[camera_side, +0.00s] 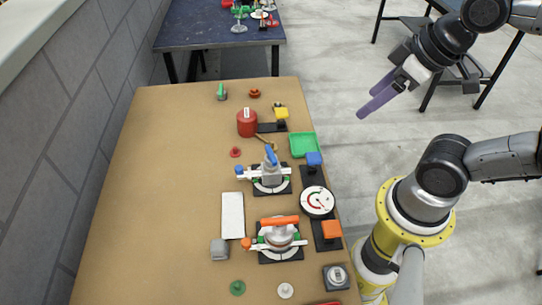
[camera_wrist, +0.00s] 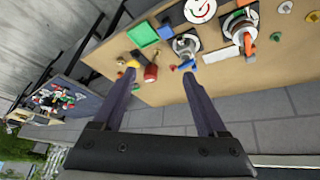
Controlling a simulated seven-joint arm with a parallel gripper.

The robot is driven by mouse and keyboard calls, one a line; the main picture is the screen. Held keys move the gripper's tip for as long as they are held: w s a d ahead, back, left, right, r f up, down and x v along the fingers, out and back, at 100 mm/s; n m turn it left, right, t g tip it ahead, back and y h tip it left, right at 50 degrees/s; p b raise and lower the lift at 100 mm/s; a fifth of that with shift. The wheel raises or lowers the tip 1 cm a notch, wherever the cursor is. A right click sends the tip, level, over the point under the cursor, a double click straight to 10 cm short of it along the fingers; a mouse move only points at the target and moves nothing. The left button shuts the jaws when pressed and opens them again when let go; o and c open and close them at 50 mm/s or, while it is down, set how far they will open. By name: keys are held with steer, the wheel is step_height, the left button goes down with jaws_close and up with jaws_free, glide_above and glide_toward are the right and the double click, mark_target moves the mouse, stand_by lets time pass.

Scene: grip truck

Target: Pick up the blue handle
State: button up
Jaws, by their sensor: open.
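A blue handle (camera_side: 271,155) sits on top of a grey valve with a white lever, on a black base plate on the brown board. A blue knob (camera_side: 239,170) is at the left end of that lever. In the wrist view a blue part (camera_wrist: 186,65) shows by this valve, near the right fingertip; I cannot tell whether it is the handle or the knob. My gripper (camera_side: 367,103) is in the air right of the board, well apart from the valve, with its purple fingers pointing down-left. In the wrist view my gripper (camera_wrist: 160,75) is open and empty.
A second valve with an orange handle (camera_side: 281,220) stands nearer the front. A round gauge (camera_side: 317,201), blue block (camera_side: 314,159), green tray (camera_side: 303,144) and red canister (camera_side: 247,123) are close by. A grey wall (camera_side: 60,130) runs along the left. The board's left side is clear.

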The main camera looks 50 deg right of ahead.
steer(key=n, duration=0.2)
steer(key=n+g, duration=0.6)
steer(key=n, duration=2)
glide_above(271, 153)
steer(key=f, duration=1.3)
steer(key=shift+d+f, duration=0.15)
steer(key=shift+d, duration=0.1)
steer(key=shift+a+f, duration=0.2)
steer(key=shift+f, duration=2.75)
jaws_close()
